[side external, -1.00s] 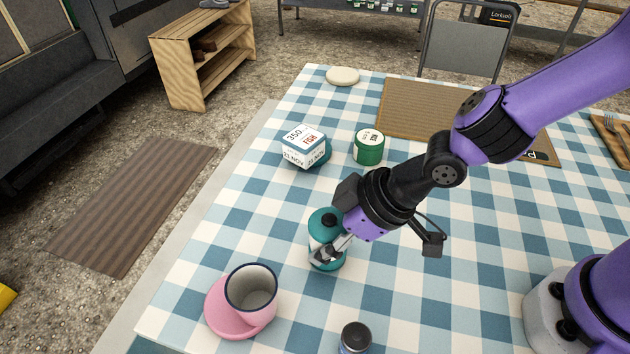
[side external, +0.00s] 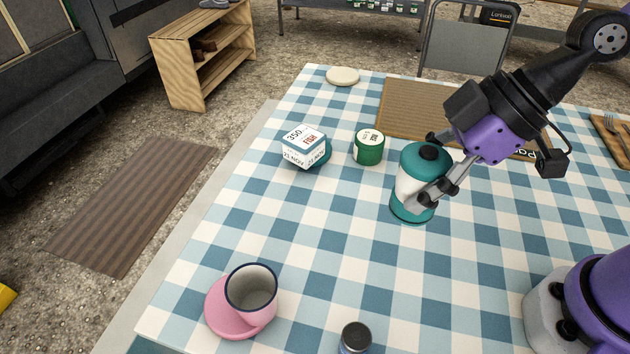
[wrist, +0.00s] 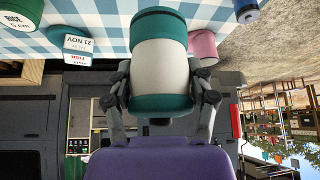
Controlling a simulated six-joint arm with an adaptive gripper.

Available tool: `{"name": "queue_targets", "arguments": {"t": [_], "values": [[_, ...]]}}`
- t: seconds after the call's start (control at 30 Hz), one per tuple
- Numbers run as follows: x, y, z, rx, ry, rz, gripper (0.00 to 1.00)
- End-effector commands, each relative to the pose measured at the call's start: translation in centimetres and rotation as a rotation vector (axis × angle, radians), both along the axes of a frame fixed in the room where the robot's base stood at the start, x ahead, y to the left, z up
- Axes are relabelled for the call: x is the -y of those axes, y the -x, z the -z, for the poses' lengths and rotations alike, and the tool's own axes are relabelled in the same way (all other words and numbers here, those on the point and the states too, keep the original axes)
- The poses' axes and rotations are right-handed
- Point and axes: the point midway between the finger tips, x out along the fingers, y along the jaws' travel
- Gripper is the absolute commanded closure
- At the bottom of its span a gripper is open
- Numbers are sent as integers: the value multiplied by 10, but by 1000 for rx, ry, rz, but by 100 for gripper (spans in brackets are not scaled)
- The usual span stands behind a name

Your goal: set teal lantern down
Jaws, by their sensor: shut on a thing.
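The teal lantern (side external: 408,187) has a teal top and base, a white middle and a dark knob on top. My gripper (side external: 425,187) is shut on it, with the fingers on either side of its body. The lantern is upright in the side view, over the right middle of the checked cloth; I cannot tell if its base touches the cloth. In the wrist view the lantern (wrist: 160,65) sits between both fingers and appears upside down.
A green tin (side external: 369,148) and a white-and-blue labelled box (side external: 303,147) on a teal round thing stand left of the lantern. A mug (side external: 252,290) stands on a pink saucer (side external: 222,318) at front left. A brown mat (side external: 410,108) lies behind. The cloth's middle is clear.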

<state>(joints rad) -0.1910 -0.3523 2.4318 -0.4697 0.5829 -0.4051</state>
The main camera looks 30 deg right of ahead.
Motion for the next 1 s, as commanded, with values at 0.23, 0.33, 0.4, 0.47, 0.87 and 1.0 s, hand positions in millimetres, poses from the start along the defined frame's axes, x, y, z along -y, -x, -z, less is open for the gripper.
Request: {"name": "queue_targets", "arguments": {"t": [0.23, 0.33, 0.4, 0.47, 0.87, 1.0], "values": [[25, 1, 11, 5, -3, -29, 84], [43, -14, 26, 1, -5, -26, 84], [57, -25, 36, 1, -6, -26, 84], [67, -34, 45, 3, -7, -27, 84], [100, -62, 77, 8, -6, -37, 84], [99, -61, 100, 6, -6, -37, 84]]}}
